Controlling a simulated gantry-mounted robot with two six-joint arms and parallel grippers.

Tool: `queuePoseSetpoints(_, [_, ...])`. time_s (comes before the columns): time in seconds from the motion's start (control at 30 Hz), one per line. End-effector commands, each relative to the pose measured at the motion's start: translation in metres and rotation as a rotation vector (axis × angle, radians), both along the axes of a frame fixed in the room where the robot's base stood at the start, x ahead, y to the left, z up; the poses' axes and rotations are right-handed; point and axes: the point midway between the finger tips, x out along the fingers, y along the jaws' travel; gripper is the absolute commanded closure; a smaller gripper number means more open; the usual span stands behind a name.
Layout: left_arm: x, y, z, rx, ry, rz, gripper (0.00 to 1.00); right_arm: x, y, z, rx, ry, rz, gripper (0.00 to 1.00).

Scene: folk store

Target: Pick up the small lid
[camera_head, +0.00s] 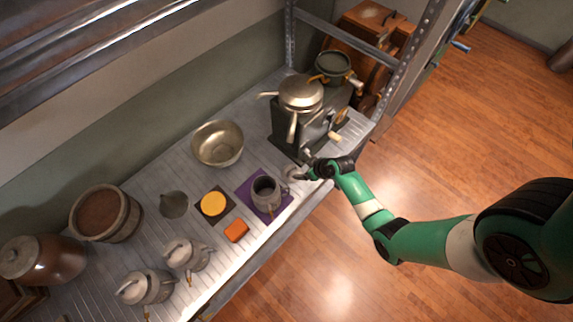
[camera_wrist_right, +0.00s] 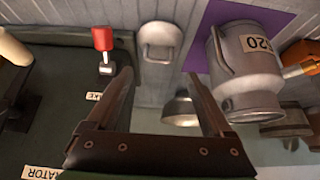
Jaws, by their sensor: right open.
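A small grey lid (camera_head: 289,172) with a raised handle lies flat on the slatted metal shelf, between the dark machine and the purple mat. In the right wrist view the lid (camera_wrist_right: 160,42) shows whole, just beyond the gap between my fingers. My right gripper (camera_head: 301,173) is close beside the lid in the head view and partly covers it. In the wrist view its two fingers (camera_wrist_right: 160,80) are spread apart with nothing held between them. My left gripper is in neither view.
A grey metal mug (camera_head: 265,191) stands on a purple mat (camera_head: 284,203) left of the lid. The dark machine (camera_head: 287,135) with a pot on top stands behind my gripper. An orange block (camera_head: 236,231), yellow disc (camera_head: 213,203) and metal bowl (camera_head: 217,143) lie farther left.

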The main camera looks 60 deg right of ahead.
Motion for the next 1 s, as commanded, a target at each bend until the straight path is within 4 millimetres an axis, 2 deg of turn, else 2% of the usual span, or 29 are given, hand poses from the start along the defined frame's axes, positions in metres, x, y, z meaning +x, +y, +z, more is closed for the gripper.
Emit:
queuePoseSetpoints(0.2, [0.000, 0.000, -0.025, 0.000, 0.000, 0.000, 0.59, 0.021, -0.006, -0.037, 0.000, 0.000, 0.002, 0.15])
queuePoseSetpoints(0.3, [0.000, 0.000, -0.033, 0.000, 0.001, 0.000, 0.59, 0.029, -0.010, -0.049, -0.001, -0.002, 0.001, 0.15])
queuePoseSetpoints(0.57, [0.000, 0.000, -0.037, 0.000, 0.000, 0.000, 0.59, 0.036, -0.012, -0.057, -0.002, -0.003, 0.002, 0.15])
queuePoseSetpoints(0.83, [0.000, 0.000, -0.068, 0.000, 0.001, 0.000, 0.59, 0.058, -0.020, -0.094, -0.001, -0.003, 0.002, 0.15])
queuePoseSetpoints(1.0, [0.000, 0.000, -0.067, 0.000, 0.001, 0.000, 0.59, 0.061, -0.021, -0.094, -0.002, -0.004, 0.001, 0.15])
